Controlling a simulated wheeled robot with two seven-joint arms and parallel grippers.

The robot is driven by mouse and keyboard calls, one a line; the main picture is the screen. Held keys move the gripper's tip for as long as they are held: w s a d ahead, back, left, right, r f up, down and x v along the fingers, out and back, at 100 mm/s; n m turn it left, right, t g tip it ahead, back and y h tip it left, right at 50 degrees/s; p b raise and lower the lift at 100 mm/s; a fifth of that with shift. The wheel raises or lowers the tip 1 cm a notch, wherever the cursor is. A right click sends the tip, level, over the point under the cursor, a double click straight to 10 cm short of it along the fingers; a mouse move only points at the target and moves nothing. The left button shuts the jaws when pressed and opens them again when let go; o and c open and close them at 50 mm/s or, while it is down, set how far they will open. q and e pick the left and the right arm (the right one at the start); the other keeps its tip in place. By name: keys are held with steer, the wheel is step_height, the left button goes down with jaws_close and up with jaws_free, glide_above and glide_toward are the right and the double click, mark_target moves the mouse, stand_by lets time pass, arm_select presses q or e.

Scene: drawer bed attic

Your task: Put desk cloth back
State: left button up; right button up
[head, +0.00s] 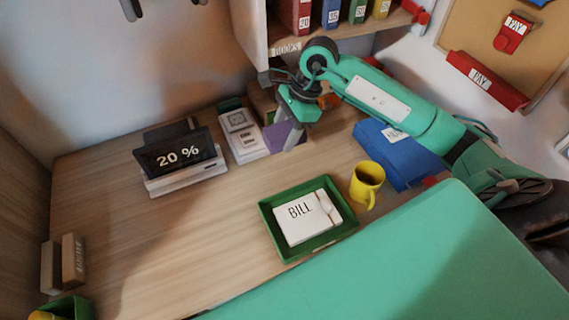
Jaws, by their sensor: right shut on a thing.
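A purple cloth (283,135) is at the back of the desk, right beside the white device. I take it to be the desk cloth; it is small and partly hidden by my gripper. My right gripper (291,136) reaches in from the right, points down and is shut on the cloth. I cannot tell whether the cloth touches the desktop. My left gripper does not show.
A green tray (268,224) with a BILL pad (297,219), a yellow mug (367,183) and a blue folded item (400,160) stand to the right. A "20 %" display (178,155) and a white device (243,134) stand behind. The left desktop is mostly clear.

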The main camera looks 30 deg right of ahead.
glide_above(280, 173)
steer(key=d, duration=0.1)
step_height(280, 173, down, 8)
steer(key=shift+s+d+f, duration=0.1)
steer(key=shift+d+f, duration=0.05)
steer(key=shift+f, duration=0.65)
step_height(280, 173, down, 3)
steer(key=shift+r+p, duration=0.2)
steer(key=shift+p, duration=0.15)
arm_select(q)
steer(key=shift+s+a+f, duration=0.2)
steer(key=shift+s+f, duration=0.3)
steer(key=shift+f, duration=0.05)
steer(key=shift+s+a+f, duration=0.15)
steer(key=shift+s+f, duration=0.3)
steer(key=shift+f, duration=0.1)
arm_select(e)
steer(key=shift+f, duration=0.35)
steer(key=shift+f, duration=0.1)
steer(key=o, duration=0.8)
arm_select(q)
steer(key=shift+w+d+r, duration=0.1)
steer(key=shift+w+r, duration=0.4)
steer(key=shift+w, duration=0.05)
arm_select(e)
steer(key=shift+o, duration=0.4)
